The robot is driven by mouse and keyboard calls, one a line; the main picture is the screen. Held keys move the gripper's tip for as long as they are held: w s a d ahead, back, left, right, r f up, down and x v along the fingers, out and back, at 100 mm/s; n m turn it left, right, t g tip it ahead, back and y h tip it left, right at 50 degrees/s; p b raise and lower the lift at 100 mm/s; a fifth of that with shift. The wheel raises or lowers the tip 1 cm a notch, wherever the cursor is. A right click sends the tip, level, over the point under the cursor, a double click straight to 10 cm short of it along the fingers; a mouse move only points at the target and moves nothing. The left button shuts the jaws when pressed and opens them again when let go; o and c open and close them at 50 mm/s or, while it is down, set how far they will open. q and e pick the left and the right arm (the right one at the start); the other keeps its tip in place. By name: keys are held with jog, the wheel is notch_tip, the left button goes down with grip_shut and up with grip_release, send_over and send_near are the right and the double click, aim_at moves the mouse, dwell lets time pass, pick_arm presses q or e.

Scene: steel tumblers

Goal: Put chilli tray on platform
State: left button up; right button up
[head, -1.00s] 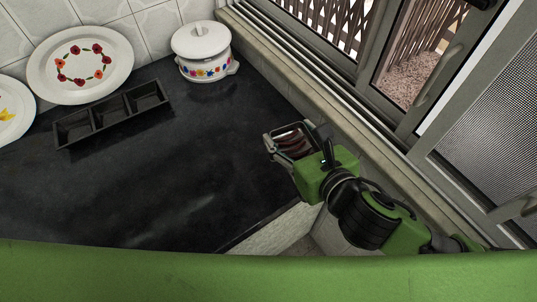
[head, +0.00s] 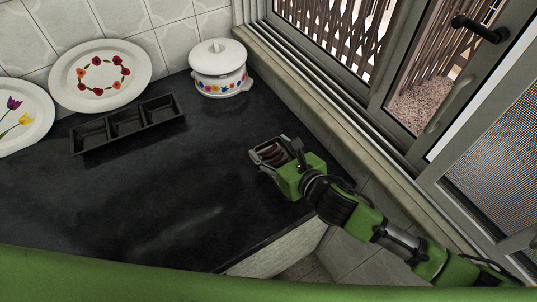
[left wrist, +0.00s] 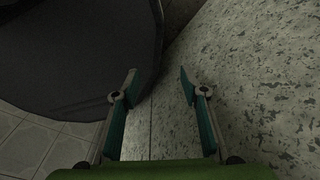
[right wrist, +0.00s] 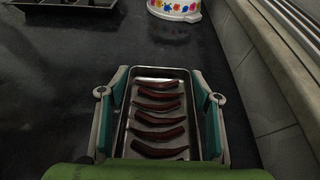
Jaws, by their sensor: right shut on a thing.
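The chilli tray (right wrist: 145,150) is a small rectangular steel tray with several dark red chillies in a row. My right gripper (right wrist: 158,80) is shut on its two long sides. In the head view, the chilli tray (head: 268,153) and my right gripper (head: 277,150) are over the right part of the black countertop platform (head: 150,190). I cannot tell whether the tray touches the surface. My left gripper (left wrist: 159,78) is open and empty, facing a speckled grey surface and a dark rounded object. It is not in the head view.
A black three-compartment holder (head: 128,133) stands at the back left. A white lidded pot (head: 219,68) with a floral band stands at the back corner. Two floral plates (head: 100,75) lean at the wall. A window ledge (head: 310,115) borders the right. The middle countertop is clear.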

aim_at(271, 152)
jog(key=w+f, duration=0.1)
jog(key=w+a+f, duration=0.1)
jog(key=shift+f, duration=1.9)
jog(key=shift+f, duration=0.1)
jog(key=o, duration=1.3)
jog(key=shift+c, duration=0.2)
jog(key=shift+s+d, duration=0.2)
jog(key=v, duration=1.1)
jog(key=shift+s+d+r, duration=0.1)
jog(key=shift+s+r, duration=0.05)
jog(key=shift+r, duration=0.05)
